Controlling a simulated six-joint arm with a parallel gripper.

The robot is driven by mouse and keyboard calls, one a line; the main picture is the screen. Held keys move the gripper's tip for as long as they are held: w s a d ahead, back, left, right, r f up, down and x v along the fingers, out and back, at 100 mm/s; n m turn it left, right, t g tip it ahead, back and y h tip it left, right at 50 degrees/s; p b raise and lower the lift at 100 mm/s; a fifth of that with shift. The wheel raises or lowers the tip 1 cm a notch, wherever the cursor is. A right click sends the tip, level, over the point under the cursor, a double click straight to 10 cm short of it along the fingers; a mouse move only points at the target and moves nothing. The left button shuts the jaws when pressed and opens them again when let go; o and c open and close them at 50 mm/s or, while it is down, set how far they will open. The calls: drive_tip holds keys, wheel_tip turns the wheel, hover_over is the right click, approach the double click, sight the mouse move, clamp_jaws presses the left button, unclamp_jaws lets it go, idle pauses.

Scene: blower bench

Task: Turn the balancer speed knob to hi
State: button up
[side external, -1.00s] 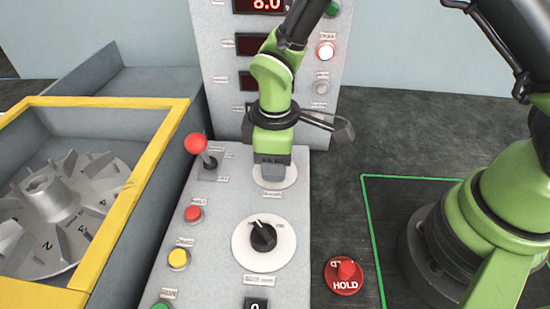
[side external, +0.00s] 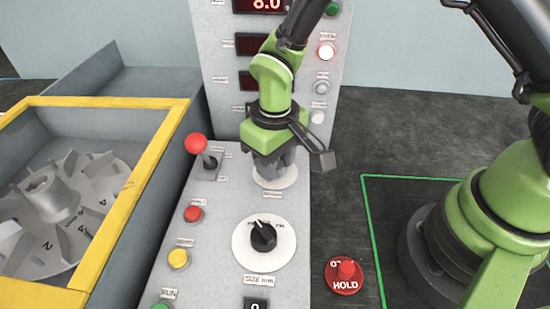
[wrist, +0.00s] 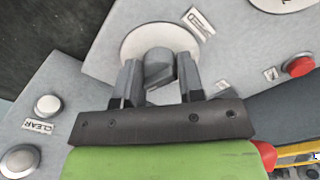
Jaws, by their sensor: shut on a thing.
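A grey knob (wrist: 158,68) stands on a round white dial (side external: 290,181) near the top of the sloped control panel. My gripper (side external: 272,172) points down over this dial and hides most of the knob in the side view. In the wrist view my gripper (wrist: 160,80) has one finger on each side of the knob and is shut on it. The dial's label and marks are too small or hidden to read, so I cannot tell its setting.
A black knob (side external: 263,237) labelled SIZE mm sits lower on the panel. A red-topped lever (side external: 196,144) and several buttons line the panel's left side. A red HOLD button (side external: 346,271) is at right. A yellow-rimmed bin (side external: 120,202) with a bladed wheel stands at left.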

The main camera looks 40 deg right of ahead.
drive_tip(key=shift+m, duration=1.1)
drive_tip(key=o, duration=0.9)
wheel_tip(320, 180, up, 10)
